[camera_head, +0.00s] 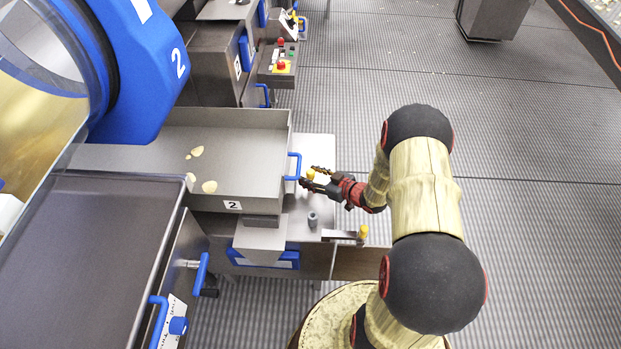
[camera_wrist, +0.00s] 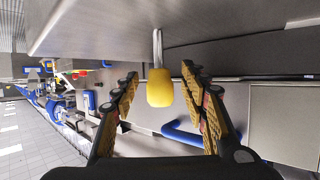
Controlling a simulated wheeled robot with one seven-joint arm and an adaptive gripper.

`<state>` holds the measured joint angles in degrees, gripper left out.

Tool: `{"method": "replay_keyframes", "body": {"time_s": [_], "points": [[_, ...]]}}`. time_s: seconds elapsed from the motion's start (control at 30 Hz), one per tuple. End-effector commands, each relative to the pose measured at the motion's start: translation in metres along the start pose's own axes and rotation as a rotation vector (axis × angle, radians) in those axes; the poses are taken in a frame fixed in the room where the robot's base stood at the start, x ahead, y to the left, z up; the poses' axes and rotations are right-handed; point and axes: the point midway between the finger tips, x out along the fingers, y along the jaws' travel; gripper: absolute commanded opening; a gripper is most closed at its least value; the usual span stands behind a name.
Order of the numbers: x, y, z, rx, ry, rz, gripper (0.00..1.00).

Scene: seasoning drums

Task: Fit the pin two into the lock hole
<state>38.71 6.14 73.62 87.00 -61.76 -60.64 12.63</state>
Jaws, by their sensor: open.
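A yellow-headed pin (camera_head: 310,174) is at my gripper (camera_head: 318,180), beside the blue handle of the tray labelled 2. In the wrist view the yellow head (camera_wrist: 159,90) has a thin metal shaft (camera_wrist: 157,48); it lies between the spread fingers of my gripper (camera_wrist: 160,77), with gaps on both sides. My gripper is open. A second yellow-headed pin (camera_head: 363,231) stands at the end of a metal bracket nearer the front. A grey cylindrical post (camera_head: 312,219) stands on the ledge between them. No pin shows a number. I cannot make out the lock hole.
The shallow metal tray (camera_head: 255,125) holds a few pale flakes. Its blue handle (camera_head: 293,166) is close to my gripper and also shows in the wrist view (camera_wrist: 195,136). A blue drum ring (camera_head: 150,65) overhangs the tray. Open floor (camera_head: 540,130) lies to the right.

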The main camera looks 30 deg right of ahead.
Motion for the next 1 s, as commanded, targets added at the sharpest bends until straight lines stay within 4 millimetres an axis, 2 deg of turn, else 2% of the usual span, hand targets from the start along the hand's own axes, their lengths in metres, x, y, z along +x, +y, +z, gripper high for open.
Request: {"method": "replay_keyframes", "body": {"time_s": [0.17, 0.9, 1.0], "points": [[-0.0003, 0.0002, -0.0007, 0.0, 0.0, 0.0, 0.44], [-0.0005, 0.0002, -0.0005, 0.0, 0.0, 0.0, 0.02], [-0.0005, 0.0002, -0.0005, 0.0, 0.0, 0.0, 0.0]]}}
